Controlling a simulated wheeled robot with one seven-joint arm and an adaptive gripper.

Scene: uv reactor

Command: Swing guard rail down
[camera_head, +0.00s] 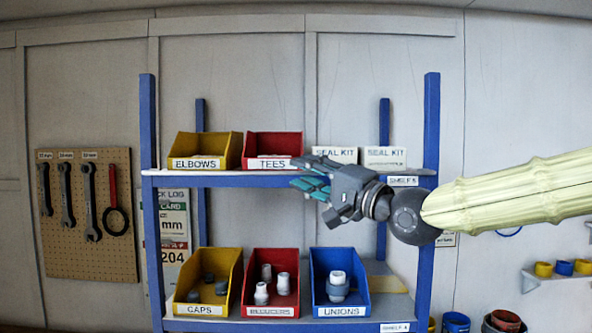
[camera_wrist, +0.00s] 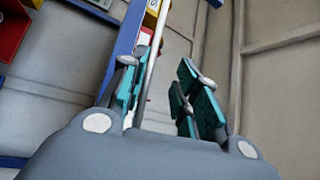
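A thin pale bar (camera_wrist: 156,55), which looks like the guard rail, runs along a blue shelf beam (camera_wrist: 124,42) in the wrist view. It passes between my gripper's fingers, nearer the left ones. My gripper (camera_wrist: 165,92) is open, with teal finger pads apart on both sides of the bar. Whether the left pads touch the bar I cannot tell. In the head view my gripper (camera_head: 311,178) is in front of the upper shelf's front edge (camera_head: 222,180), right of the middle. The rail is hard to make out there.
The upper shelf holds a yellow elbows bin (camera_head: 206,150), a red tees bin (camera_head: 272,150) and seal kit boxes (camera_head: 385,157). Caps (camera_head: 208,275), reducers (camera_head: 270,306) and unions bins (camera_head: 340,308) stand below. Blue posts (camera_head: 431,110) flank the rack. A tool pegboard (camera_head: 87,255) hangs left.

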